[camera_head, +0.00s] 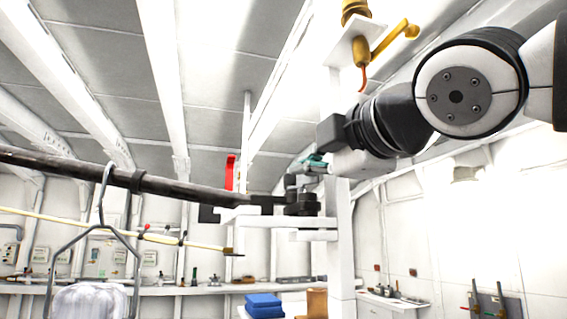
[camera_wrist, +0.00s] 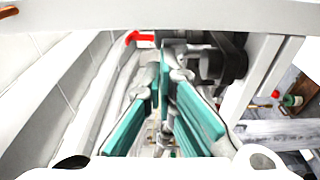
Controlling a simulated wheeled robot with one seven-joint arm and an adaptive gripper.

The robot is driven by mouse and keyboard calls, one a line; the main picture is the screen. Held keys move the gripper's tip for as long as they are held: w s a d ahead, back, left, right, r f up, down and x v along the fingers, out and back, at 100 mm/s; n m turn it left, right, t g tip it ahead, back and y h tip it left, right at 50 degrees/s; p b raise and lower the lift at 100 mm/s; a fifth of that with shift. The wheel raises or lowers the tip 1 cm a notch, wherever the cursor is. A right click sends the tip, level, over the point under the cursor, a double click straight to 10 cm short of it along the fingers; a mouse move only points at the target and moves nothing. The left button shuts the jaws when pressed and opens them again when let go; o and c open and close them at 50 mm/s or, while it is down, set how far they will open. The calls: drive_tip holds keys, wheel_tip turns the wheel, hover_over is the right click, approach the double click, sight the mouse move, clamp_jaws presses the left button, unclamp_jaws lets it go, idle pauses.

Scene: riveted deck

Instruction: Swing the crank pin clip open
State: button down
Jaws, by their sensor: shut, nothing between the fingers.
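A red upright tab (camera_head: 230,172), which looks like the crank pin clip, stands at the end of a long dark rod (camera_head: 120,177). In the wrist view the red tab (camera_wrist: 137,37) lies flat across the top, left of dark crank parts (camera_wrist: 222,60). The black crank joint (camera_head: 302,203) sits on a white bracket, right of the rod's end. My gripper (camera_head: 308,164) is just above the joint and to the right of the red tab, apart from it. Its teal fingers are shut and empty, and they also show in the wrist view (camera_wrist: 168,85). Whether they touch the joint is unclear.
A white post (camera_head: 341,240) stands behind the joint. Blue boxes (camera_head: 264,303) sit below. Left of the red tab there is free air.

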drive_tip(key=shift+w+d+y+p, duration=0.2)
drive_tip(key=shift+d+y+p, duration=0.1)
drive_tip(key=shift+d, duration=0.4)
idle(0.9)
idle(0.4)
